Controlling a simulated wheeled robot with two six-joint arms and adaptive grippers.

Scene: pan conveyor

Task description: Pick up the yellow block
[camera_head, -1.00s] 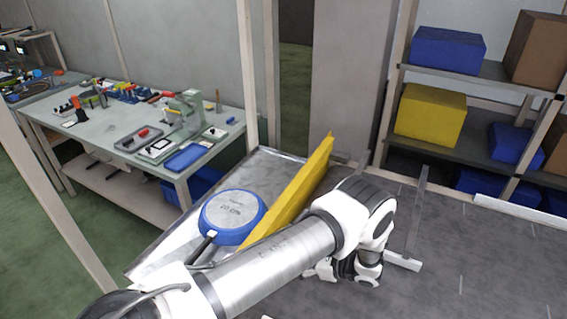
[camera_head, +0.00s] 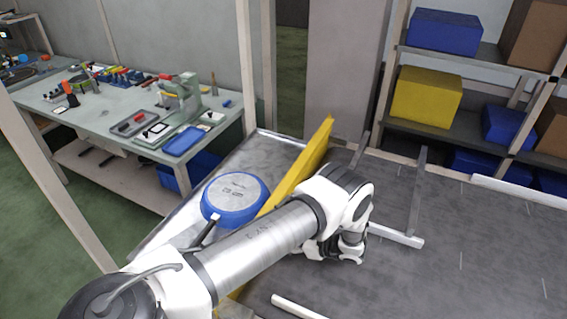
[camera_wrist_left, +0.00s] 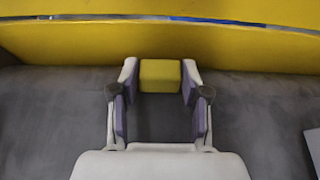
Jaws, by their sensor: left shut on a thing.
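The yellow block (camera_wrist_left: 160,77) is a small box that sits between the two fingers of my left gripper (camera_wrist_left: 160,88) in the left wrist view. The fingers are shut on its sides, near their tips. The block is just in front of a long yellow rail, and I cannot tell whether it touches it or is clear of the grey surface below. In the head view my left arm comes in from the lower left, and its wrist hides the block and the fingertips. My right gripper is not in view.
The long yellow rail (camera_head: 303,166) stands along the grey conveyor surface (camera_head: 470,240). A round blue-rimmed pan (camera_head: 236,193) lies on the left of the rail. White brackets (camera_head: 397,236) stand right of my wrist. A workbench with tools is at left, shelves with boxes at right.

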